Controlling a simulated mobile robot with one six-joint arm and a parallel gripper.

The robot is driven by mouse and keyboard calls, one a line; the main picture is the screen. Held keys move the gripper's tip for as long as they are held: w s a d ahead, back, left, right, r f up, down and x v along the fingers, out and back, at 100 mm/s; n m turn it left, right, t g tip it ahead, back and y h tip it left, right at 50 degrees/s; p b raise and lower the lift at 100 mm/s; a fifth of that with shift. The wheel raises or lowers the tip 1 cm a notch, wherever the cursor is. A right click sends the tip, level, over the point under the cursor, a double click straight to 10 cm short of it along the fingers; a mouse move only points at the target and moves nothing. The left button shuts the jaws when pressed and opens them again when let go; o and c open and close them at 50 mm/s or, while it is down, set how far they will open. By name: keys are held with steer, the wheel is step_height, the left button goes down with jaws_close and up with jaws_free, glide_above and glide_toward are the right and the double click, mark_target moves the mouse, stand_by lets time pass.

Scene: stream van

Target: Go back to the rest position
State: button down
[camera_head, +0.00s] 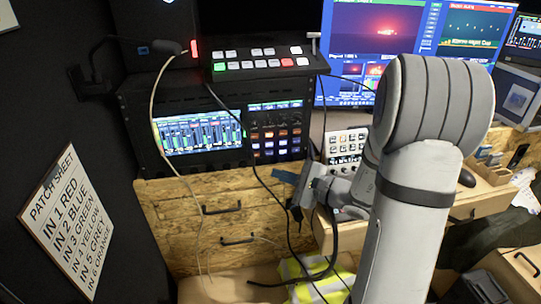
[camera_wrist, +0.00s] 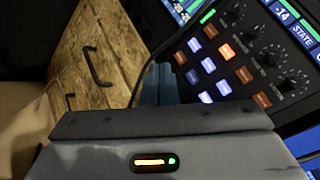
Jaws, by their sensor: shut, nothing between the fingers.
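My gripper (camera_head: 303,192) is shut and empty in the head view, in front of the wooden drawers and just right of the dark rack unit. My grey arm bends down from the right and hides part of the desk. In the wrist view, the gripper body (camera_wrist: 160,122) fills the lower edge with a small lit indicator. Beyond it are a control panel with lit buttons (camera_wrist: 222,65) and a wooden drawer front with black handles (camera_wrist: 95,68).
A black cable (camera_head: 262,180) and a white cable (camera_head: 185,180) hang before the rack (camera_head: 190,165) and drawers (camera_head: 215,225). A switcher (camera_head: 262,62) sits on top. Monitors (camera_head: 370,50) stand behind. A yellow-and-white vest (camera_head: 335,285) lies below. The patch sheet (camera_head: 66,222) is on the left wall.

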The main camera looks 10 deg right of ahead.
steer(key=s+a+r+n+g+h+p, duration=0.1)
steer(key=s+a+n+g+p, duration=0.1)
steer(key=s+a+n+g, duration=0.45)
steer(key=s+a+r+n+g+h+p, duration=0.1)
steer(key=s+a+r+n+g+h, duration=0.2)
steer(key=s, duration=0.6)
steer(key=s+d+r+n+h+p, duration=0.2)
steer(key=s+d+r+n+h, duration=0.1)
steer(key=s+d+n+h, duration=0.3)
steer(key=d+n+h, duration=0.1)
steer(key=d+h, duration=0.1)
steer(key=shift+d+p, duration=0.35)
steer(key=shift+p, duration=0.05)
steer(key=shift+s+n, duration=0.2)
steer(key=shift+n, duration=0.05)
